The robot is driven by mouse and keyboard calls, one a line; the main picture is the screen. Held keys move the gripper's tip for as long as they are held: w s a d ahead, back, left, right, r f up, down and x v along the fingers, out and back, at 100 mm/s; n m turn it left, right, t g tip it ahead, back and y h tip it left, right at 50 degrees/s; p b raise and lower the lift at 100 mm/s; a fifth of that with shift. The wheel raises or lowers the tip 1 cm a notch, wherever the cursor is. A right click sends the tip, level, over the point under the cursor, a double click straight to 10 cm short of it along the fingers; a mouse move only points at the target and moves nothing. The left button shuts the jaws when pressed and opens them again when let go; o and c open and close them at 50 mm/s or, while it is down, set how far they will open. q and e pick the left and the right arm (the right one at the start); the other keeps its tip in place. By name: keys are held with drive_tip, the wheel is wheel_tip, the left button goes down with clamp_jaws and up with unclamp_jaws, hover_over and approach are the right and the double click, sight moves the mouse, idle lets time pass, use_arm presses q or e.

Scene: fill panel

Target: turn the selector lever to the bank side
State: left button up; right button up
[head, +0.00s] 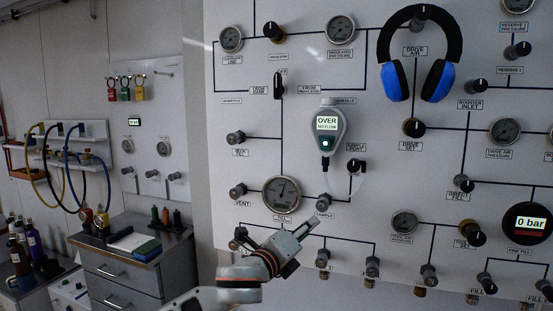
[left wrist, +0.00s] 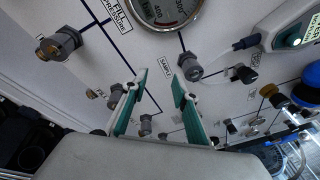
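The selector lever (head: 278,85) is a black handle on the upper left of the white panel (head: 230,190) in the head view. It stands upright, pointing to a small label above it that seems to read OFF, with one label on each side of it. The side labels are too small to read surely. My left gripper (head: 306,231) is low in front of the panel, well below the lever and apart from it. In the left wrist view the left gripper (left wrist: 160,82) has its two teal fingers spread with nothing between them. My right gripper is out of view.
A round gauge (head: 282,194) and small valve knobs (head: 323,203) sit near the left gripper. A handheld meter reading OVER (head: 327,130) and blue-black headphones (head: 433,75) hang on the panel. A grey cabinet (head: 130,265) stands at the left.

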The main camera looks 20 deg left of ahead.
use_arm(q)
drive_tip(key=w+a+r+m+t+y+p, duration=0.1)
drive_tip(key=a+r+m+t, duration=0.15)
drive_tip(key=r, duration=0.75)
drive_tip(key=a+r+m+t+y, duration=0.1)
drive_tip(key=a+r+m, duration=0.15)
drive_tip(key=r, duration=0.85)
drive_tip(key=m+t+y+p, duration=0.1)
drive_tip(key=m+t+y, duration=0.1)
drive_tip(key=m, duration=0.1)
approach(277, 80)
drive_tip(key=x, duration=0.4)
drive_tip(key=p+x, duration=0.2)
drive_tip(key=x, duration=0.3)
drive_tip(key=shift+w+r, duration=0.15)
drive_tip(key=shift+w, duration=0.2)
drive_tip(key=shift+w+r, duration=0.2)
drive_tip(key=shift+w, duration=0.4)
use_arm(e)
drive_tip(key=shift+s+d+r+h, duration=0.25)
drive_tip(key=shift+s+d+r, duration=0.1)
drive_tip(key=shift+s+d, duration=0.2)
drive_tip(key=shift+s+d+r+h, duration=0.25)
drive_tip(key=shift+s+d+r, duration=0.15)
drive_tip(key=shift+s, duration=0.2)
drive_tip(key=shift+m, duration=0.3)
use_arm(q)
clamp_jaws()
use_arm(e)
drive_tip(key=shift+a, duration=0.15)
